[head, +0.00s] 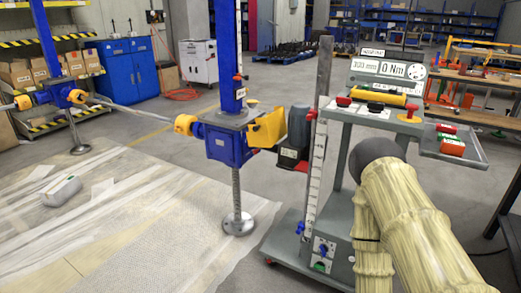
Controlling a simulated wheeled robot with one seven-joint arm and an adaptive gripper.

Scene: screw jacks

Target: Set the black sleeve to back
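A small black part (375,107), which may be the black sleeve, is on the sloping top of the grey cart (355,118). It lies between a red part (343,101) and a red mushroom-shaped knob (408,115). It is too small to tell whether it is set to front or back. A yellow bar (388,97) lies just behind it. My arm, in a pale ribbed cover, fills the lower right in front of the cart and hides part of it. My gripper's fingers do not show.
A drive unit (294,140) on the cart's left faces the blue screw jack (226,140). A side tray (468,150) holds red and green pieces. Sheeted floor lies at left; benches stand at back right.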

